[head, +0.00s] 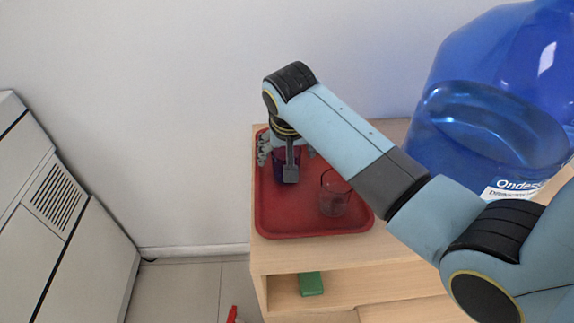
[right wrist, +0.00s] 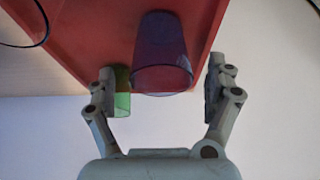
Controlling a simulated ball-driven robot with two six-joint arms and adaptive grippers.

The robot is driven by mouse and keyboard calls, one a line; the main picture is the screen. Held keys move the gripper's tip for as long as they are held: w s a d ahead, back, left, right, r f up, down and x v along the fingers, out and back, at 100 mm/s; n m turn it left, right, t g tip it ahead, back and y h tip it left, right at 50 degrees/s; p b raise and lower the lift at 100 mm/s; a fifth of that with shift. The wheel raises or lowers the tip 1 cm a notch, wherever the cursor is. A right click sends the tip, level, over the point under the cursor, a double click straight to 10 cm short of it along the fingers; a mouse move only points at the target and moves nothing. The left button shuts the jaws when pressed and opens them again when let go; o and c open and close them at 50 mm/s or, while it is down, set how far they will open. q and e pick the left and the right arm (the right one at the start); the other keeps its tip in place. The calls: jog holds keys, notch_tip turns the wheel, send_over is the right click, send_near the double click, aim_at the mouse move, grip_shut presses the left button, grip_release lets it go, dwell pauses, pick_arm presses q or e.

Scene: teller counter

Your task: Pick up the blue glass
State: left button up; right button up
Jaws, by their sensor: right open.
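The blue glass (right wrist: 162,50) looks dark blue-purple over the red tray in the right wrist view. It lies between the two fingers of my right gripper (right wrist: 162,82), with a gap showing on each side. The gripper is open and holds nothing. In the head view the blue glass (head: 280,165) is partly hidden behind my right gripper (head: 288,153) at the tray's back left. My left gripper is not in view.
A green glass (right wrist: 123,102) shows partly behind one finger. A clear glass (head: 335,193) stands on the red tray (head: 285,228), right of the gripper. A large blue water bottle (head: 480,125) stands at the right. A wall is behind.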

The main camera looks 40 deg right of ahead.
jog(key=x, duration=0.3)
jog(key=shift+f, duration=0.3)
jog(key=shift+c, duration=0.3)
jog(key=c, duration=1.3)
